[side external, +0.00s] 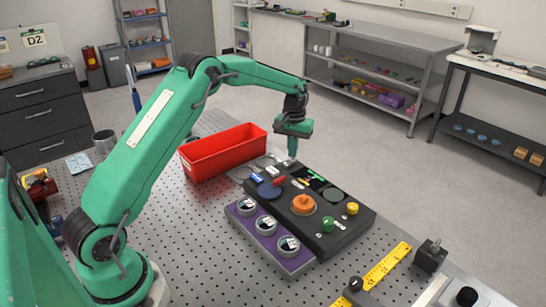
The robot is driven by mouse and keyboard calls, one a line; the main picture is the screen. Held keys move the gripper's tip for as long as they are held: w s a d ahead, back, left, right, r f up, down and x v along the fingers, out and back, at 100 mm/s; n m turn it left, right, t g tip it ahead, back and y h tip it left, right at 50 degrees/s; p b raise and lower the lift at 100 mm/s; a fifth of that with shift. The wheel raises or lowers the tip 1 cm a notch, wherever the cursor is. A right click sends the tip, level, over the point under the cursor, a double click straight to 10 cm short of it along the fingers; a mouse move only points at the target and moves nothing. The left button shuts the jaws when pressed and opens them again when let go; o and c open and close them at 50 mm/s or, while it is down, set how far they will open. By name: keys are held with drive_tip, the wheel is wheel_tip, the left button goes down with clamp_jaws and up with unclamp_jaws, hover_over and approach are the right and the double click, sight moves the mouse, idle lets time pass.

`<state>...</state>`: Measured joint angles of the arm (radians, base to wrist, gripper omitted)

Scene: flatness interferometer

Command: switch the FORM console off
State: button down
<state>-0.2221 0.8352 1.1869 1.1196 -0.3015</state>
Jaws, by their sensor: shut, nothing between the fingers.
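A dark console box (350,232) lies on the perforated table. No FORM label is readable on it. Its top has an orange knob (303,204) in the middle, a yellow knob (352,208) at right, and a green control (327,224) near the front. A small red piece (279,181), a blue piece (257,179) and a dark panel with a lit green strip (315,176) sit toward the back. My gripper (292,156) points down, shut and empty, over the console's back edge. Whether it touches anything there cannot be told. Which control is the power switch is unclear.
A purple box (250,231) with several round dials sits against the console's front left. An open red bin (223,160) stands behind left. A yellow ruler (385,268) and black block (430,256) lie at front right. The perforated table (190,240) is bare at front left.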

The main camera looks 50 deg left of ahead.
sight(292, 160)
drive_tip(key=shift+f, duration=0.8)
idle(0.8)
drive_tip(key=shift+r, duration=3.55)
